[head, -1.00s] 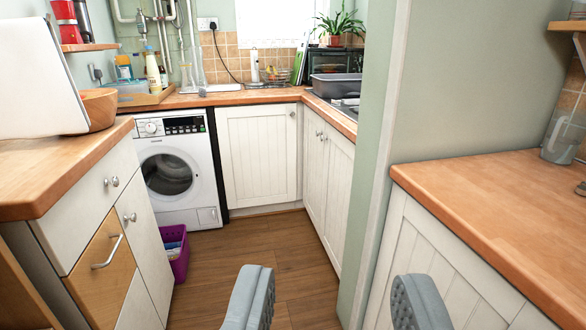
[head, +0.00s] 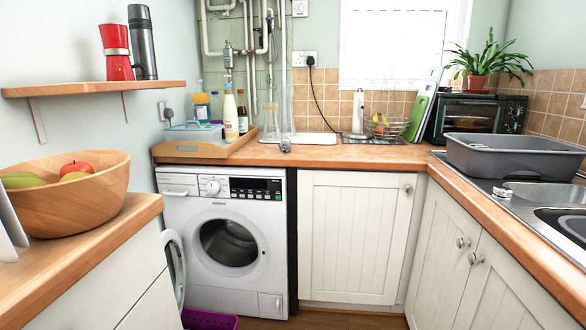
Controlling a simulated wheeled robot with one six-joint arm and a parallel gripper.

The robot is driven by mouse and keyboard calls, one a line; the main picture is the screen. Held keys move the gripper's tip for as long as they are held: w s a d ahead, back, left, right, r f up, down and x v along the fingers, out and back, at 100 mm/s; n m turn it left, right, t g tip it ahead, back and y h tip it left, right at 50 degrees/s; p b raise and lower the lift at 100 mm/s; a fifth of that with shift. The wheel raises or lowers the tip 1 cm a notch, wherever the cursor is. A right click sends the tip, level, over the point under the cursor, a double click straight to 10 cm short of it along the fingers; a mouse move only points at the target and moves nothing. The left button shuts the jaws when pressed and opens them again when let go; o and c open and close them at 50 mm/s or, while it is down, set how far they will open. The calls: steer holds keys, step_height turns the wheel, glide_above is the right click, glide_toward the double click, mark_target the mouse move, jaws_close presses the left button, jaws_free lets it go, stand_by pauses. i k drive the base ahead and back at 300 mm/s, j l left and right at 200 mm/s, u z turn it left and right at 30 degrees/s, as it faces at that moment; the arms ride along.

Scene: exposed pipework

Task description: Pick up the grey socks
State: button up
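I cannot make out the grey socks for certain. A small grey item (head: 286,145) lies at the front edge of the back worktop, above the washing machine; it is too small to identify. The white washing machine (head: 264,217) stands below, with its round door (head: 175,264) swung open to the left and a dark drum (head: 228,243) showing. A purple basket (head: 210,319) is on the floor in front of it, mostly cut off by the bottom edge. My gripper is out of view.
A wooden fruit bowl (head: 70,195) stands on the left counter (head: 110,235), close by. A shelf (head: 95,88) juts out above it. The sink worktop with a grey basin (head: 510,155) runs along the right. Little floor (head: 345,321) shows between the cabinets.

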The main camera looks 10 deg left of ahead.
mark_target(284, 144)
steer(key=i+l+u, duration=0.15)
steer(key=i, duration=1.55)
steer(key=i+u, duration=0.2)
steer(key=i, duration=0.2)
steer(key=i+l+u, duration=0.15)
steer(key=i, duration=0.2)
steer(key=i+l+u, duration=0.2)
steer(key=i, duration=0.2)
